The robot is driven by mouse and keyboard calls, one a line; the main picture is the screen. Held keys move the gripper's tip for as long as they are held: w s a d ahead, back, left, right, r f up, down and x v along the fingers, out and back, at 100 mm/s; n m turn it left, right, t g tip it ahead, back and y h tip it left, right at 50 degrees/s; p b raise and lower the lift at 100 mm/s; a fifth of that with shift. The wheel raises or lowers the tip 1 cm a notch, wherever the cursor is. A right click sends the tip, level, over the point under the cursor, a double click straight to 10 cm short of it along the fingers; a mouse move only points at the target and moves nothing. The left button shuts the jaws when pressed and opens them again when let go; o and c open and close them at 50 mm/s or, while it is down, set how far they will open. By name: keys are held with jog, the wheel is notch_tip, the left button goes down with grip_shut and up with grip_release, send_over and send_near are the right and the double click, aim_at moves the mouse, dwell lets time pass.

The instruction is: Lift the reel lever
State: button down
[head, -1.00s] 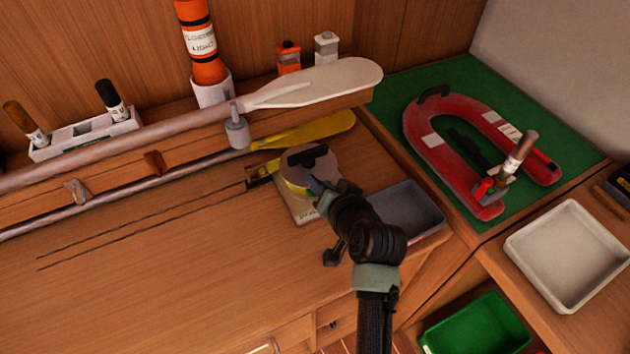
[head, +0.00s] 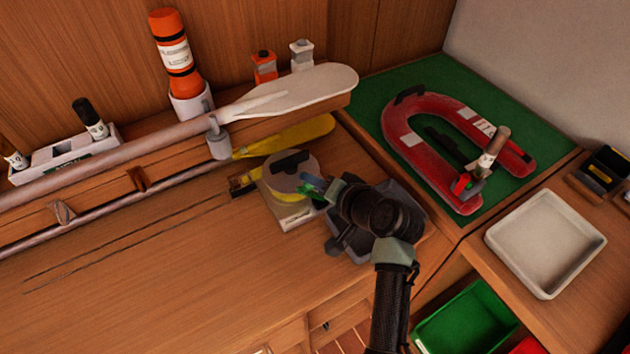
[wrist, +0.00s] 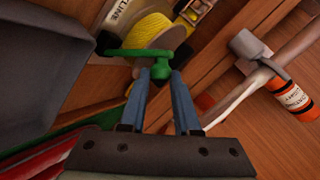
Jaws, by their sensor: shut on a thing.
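The reel (head: 293,173) has a pale round face with a dark bar on it, and stands on a pale labelled base (head: 298,214) on the wooden bench. In the wrist view its yellow line (wrist: 152,35) is wound behind a green lever (wrist: 150,53). My gripper (wrist: 161,72) has its blue fingers shut on the green lever at the reel's near side. In the head view my gripper (head: 318,186) is at the reel's right side, and my wrist hides part of the lever.
A grey tray (head: 402,203) sits right of the reel, partly behind my arm. A yellow paddle (head: 300,135) and a white paddle (head: 310,88) lie behind the reel. A red horseshoe float (head: 405,125) lies on a green mat at right. The bench's left side is mostly clear.

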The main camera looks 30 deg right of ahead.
jog(key=c, duration=0.6)
grip_release()
jog(key=v, duration=1.3)
